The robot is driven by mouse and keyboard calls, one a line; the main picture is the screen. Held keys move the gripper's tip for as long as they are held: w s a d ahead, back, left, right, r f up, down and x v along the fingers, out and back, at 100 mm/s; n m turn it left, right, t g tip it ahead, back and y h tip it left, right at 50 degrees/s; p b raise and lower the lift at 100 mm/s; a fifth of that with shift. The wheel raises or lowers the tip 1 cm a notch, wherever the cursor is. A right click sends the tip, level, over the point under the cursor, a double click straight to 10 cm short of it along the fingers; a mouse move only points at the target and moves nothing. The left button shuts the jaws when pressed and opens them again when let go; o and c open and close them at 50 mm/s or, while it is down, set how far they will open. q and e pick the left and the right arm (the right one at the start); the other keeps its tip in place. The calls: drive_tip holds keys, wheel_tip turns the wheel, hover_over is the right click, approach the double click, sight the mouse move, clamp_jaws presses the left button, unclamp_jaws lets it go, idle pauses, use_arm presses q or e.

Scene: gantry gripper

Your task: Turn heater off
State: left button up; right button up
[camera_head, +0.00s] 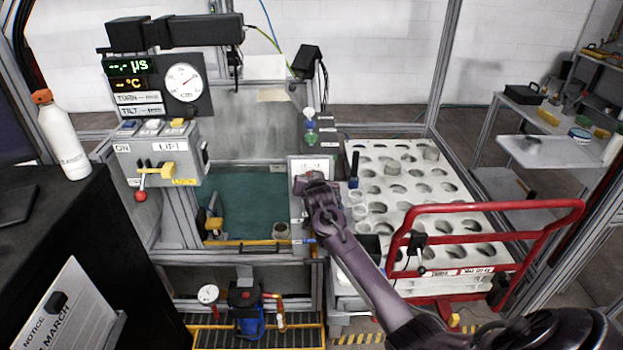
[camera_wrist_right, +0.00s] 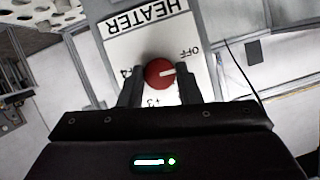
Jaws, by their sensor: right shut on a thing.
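The white heater panel (camera_wrist_right: 150,30) fills the upper middle of the right wrist view, its lettering upside down. Its red round knob (camera_wrist_right: 158,73) carries a white pointer line, which points right, a little below the OFF mark (camera_wrist_right: 196,51). Marks +3 and +4 show below and left of the knob. My right gripper (camera_wrist_right: 159,84) is shut on the knob, with one dark finger on each side. In the head view my right gripper (camera_head: 312,180) is at the small heater panel (camera_head: 322,163) and hides most of it. My left gripper is not in view.
A white perforated tray (camera_head: 400,180) with round holes lies right of the panel. A red tubular rail (camera_head: 490,208) stands in front of it, close to my right arm. A control box (camera_head: 160,155) with a red-ended lever is at left. A teal-floored bay (camera_head: 245,205) lies between.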

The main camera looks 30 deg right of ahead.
drive_tip(key=shift+f+n, duration=0.1)
drive_tip(key=shift+n, duration=0.2)
drive_tip(key=o, duration=1)
drive_tip(key=shift+c, duration=0.2)
drive_tip(key=shift+s+a, duration=0.1)
drive_tip(key=b+v, duration=0.1)
drive_tip(key=v, duration=0.6)
drive_tip(key=shift+s+a, duration=0.15)
drive_tip(key=shift+s, duration=0.05)
